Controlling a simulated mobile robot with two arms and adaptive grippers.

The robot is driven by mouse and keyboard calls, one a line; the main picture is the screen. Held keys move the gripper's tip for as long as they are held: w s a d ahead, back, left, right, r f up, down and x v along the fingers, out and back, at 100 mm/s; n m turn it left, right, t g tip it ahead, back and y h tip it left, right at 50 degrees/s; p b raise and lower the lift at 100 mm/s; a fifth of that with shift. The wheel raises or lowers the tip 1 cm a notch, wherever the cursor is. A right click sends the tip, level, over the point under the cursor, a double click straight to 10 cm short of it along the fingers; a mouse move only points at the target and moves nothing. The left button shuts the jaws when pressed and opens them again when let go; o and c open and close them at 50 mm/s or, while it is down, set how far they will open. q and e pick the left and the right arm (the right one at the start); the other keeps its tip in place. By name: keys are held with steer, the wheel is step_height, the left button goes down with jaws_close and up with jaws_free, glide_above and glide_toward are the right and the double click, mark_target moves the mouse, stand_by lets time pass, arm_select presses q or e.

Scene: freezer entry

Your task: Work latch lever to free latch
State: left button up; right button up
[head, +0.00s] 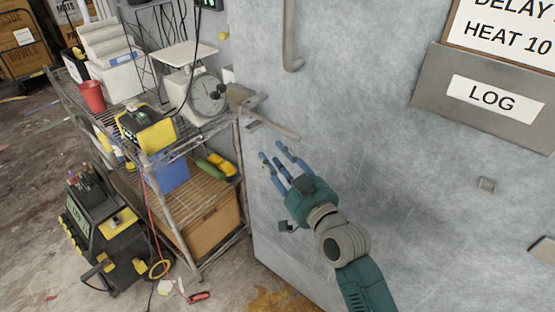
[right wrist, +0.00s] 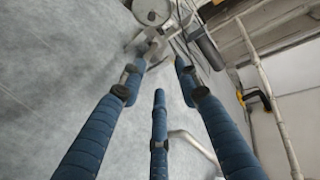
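The freezer door (head: 375,190) is a large grey panel filling the right of the head view. A metal latch lever (head: 272,126) sticks out from the latch hardware at the door's left edge, slanting down to the right. My right gripper (head: 272,155) is just below the lever, its blue fingers spread and pointing up and left, with nothing between them. The right wrist view shows the open fingers (right wrist: 160,72) with metal latch hardware (right wrist: 152,42) beyond the tips. I see no clear contact with the lever. My left gripper is out of view.
A wire shelf rack (head: 205,205) stands close to the left of the door, holding a dial scale (head: 207,97), a yellow device (head: 148,128) and a red cup (head: 92,96). A vertical pull handle (head: 289,38) is above the lever. A black machine (head: 95,235) stands on the floor.

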steer(key=shift+s+d, duration=0.2)
steer(key=shift+s, duration=0.1)
steer(key=shift+f, duration=0.1)
steer(key=s+d+f+g+h+b, duration=0.1)
steer(key=s+d+f+g+h, duration=0.1)
steer(key=f, duration=0.9)
steer(key=s+d+f+m+g+h, duration=0.1)
steer(key=d+f, duration=0.2)
steer(key=f, duration=0.9)
steer(key=s+d+f+g+h+b, duration=0.1)
steer(key=s+d+f+g+h, duration=0.1)
steer(key=f, duration=0.9)
steer(key=s+d+f+g+h+b, duration=0.15)
steer(key=s+d+f, duration=0.25)
steer(key=s+f, duration=0.45)
steer(key=s+d+f+g, duration=0.25)
steer(key=s+f, duration=0.35)
steer(key=f, duration=0.6)
steer(key=s+d+f+g, duration=0.2)
steer(key=s+f, duration=0.3)
steer(key=s, duration=0.6)
steer(key=s+d+f+g+h+b, duration=0.1)
steer(key=s+d+f, duration=0.4)
steer(key=s, duration=0.6)
steer(key=s+d+f+g+h, duration=0.1)
steer(key=s+d+f, duration=0.3)
steer(key=s, duration=0.7)
steer(key=shift+f+g, duration=0.8)
steer(key=shift+f, duration=0.1)
